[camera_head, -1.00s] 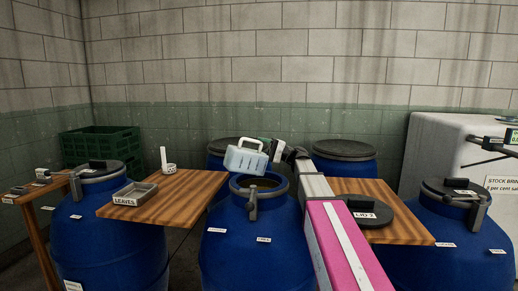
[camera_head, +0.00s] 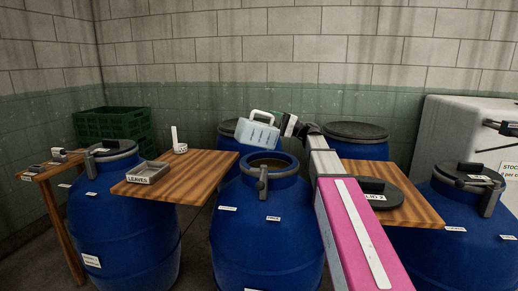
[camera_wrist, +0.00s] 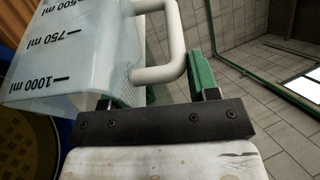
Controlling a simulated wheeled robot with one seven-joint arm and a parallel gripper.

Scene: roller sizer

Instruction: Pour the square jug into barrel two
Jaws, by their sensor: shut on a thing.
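The square jug (camera_head: 256,134) is a pale translucent box with a white handle; its millilitre marks show in the wrist view (camera_wrist: 50,50). It hangs slightly tilted above the back left of the open blue barrel (camera_head: 266,225). My gripper (camera_head: 288,126) is shut on the jug at its handle side. In the wrist view its green fingers (camera_wrist: 170,88) flank the lower end of the handle. The barrel's front labels are too small to read. A dark lid marked LID 2 (camera_head: 376,188) lies on the right wooden table. No stream of liquid shows.
A lidded blue barrel (camera_head: 125,225) stands at left and another (camera_head: 465,240) at right. More barrels (camera_head: 357,140) stand behind. The left wooden table (camera_head: 195,182) holds a grey LEAVES tray (camera_head: 148,173) and a small white cup with an upright stick (camera_head: 179,142). A green crate (camera_head: 112,123) is behind.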

